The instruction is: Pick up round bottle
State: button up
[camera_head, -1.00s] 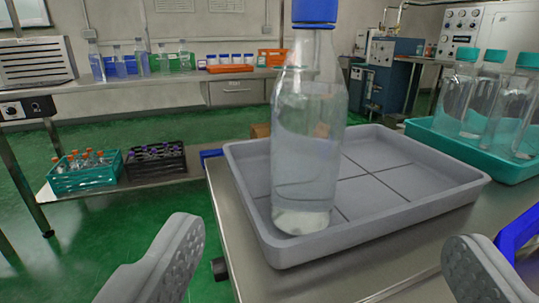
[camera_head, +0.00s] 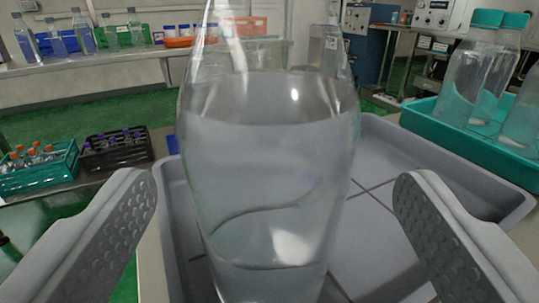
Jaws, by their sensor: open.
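The round bottle (camera_head: 265,190) is clear and partly filled with clear liquid. It stands upright in the grey tray (camera_head: 480,180), near the tray's left side, and fills the middle of the view. Its cap is above the top edge of the picture and its base is cut off at the bottom. My gripper (camera_head: 275,200) is open, with one grey dimpled finger on each side of the bottle in the picture. Visible gaps separate both fingers from the bottle. I cannot tell whether the fingertips reach as deep as the bottle.
A teal tray (camera_head: 430,118) with several teal-capped bottles (camera_head: 470,75) stands at the right, behind the grey tray. Low at the left are a teal rack (camera_head: 40,175) and a black rack (camera_head: 115,155) of vials. The rest of the grey tray looks empty.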

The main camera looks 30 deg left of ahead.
jog(key=shift+x, duration=2.75)
jog(key=shift+s+a+r, duration=0.1)
jog(key=shift+r, duration=0.05)
jog(key=c, duration=1.4)
